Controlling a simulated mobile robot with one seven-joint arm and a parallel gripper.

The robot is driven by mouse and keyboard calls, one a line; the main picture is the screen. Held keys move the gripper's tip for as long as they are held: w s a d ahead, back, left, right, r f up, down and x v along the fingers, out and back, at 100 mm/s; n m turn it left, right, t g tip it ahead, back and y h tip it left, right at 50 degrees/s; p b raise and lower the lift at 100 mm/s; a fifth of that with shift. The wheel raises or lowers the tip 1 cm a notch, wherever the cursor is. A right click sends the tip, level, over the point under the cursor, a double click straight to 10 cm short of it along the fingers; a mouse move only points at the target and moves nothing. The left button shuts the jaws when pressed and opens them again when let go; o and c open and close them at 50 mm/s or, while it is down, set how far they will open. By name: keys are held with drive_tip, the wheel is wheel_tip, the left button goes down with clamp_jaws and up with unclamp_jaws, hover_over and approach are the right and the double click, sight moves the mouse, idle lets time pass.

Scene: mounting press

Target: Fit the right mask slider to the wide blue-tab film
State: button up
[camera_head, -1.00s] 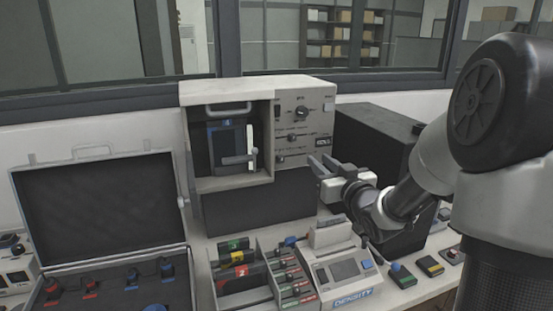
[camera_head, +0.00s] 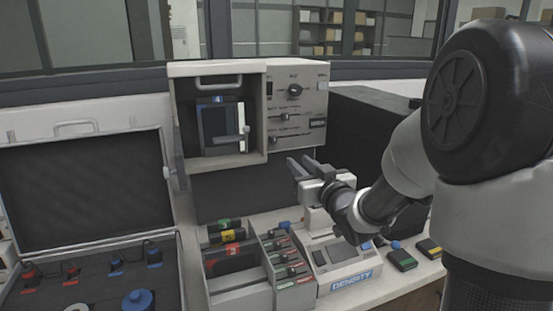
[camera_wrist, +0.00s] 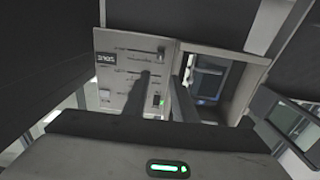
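A film unit with blue edges and a blue tab marked 4 (camera_head: 217,100) stands upright inside the open bay of the mounting press (camera_head: 215,69). A pale vertical strip (camera_head: 242,118) shows at its right, and a grey lever (camera_head: 232,138) crosses its lower right. Several mask sliders (camera_head: 290,270) with red and green labels sit in a narrow rack on the bench; I cannot tell which is the right one. My gripper (camera_head: 298,167) is open and empty, in front of the press below its control panel. In the wrist view its fingers (camera_wrist: 164,85) point toward the panel and bay (camera_wrist: 208,75).
Cartridges with green, yellow and red labels (camera_head: 228,236) stand left of the slider rack. The density meter (camera_head: 340,260) sits below my gripper. An open case (camera_head: 85,195) is at left, a black box (camera_head: 370,135) at right. Small coloured-button pads (camera_head: 402,259) lie at front right.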

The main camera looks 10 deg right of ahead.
sight(275, 141)
drive_tip(key=w+a, duration=0.1)
drive_tip(key=w, duration=0.4)
drive_tip(key=w+a, duration=0.1)
drive_tip(key=w, duration=0.5)
drive_tip(key=w+a, duration=0.1)
drive_tip(key=w, duration=0.5)
drive_tip(key=shift+a+f, duration=0.1)
drive_tip(key=shift+a, duration=0.15)
drive_tip(key=shift+c, duration=0.4)
clamp_jaws()
drive_tip(key=shift+d, duration=0.1)
